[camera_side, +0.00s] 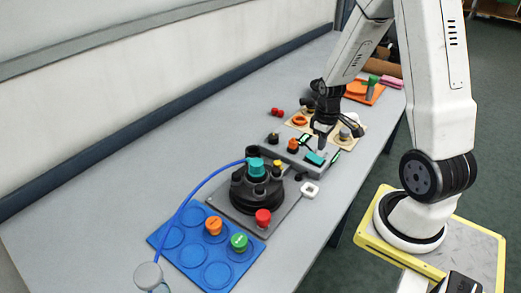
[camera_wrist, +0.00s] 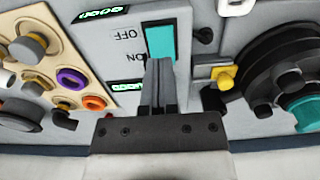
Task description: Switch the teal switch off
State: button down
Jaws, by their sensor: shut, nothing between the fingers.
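The teal switch (camera_wrist: 160,42) is a rocker set in a grey panel, with the words OFF and ON printed upside down beside it in the wrist view. In the side view the teal switch (camera_side: 315,159) is on the grey panel below my gripper. My gripper (camera_wrist: 158,66) is shut and empty. Its fingertips cover the end of the rocker near the ON label; whether they touch it cannot be told. In the side view my gripper (camera_side: 322,145) points down close to the switch.
A black round tank unit (camera_side: 255,188) with a teal cap stands left of the panel. A blue tray (camera_side: 190,262) with orange and green caps is at the front. A beige board (camera_wrist: 60,60) with knobs and rings lies on the panel's other side. Green-lit displays (camera_wrist: 103,13) flank the labels.

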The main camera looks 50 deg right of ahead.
jog(key=shift+r, duration=1.4)
jog(key=a+r+t, duration=0.1)
jog(key=a+r, duration=0.1)
jog(key=a, duration=0.7)
jog(key=a+r+t, duration=0.1)
jog(key=a+r, duration=0.1)
jog(key=a, duration=0.8)
jog(key=shift+w+a+t, duration=0.3)
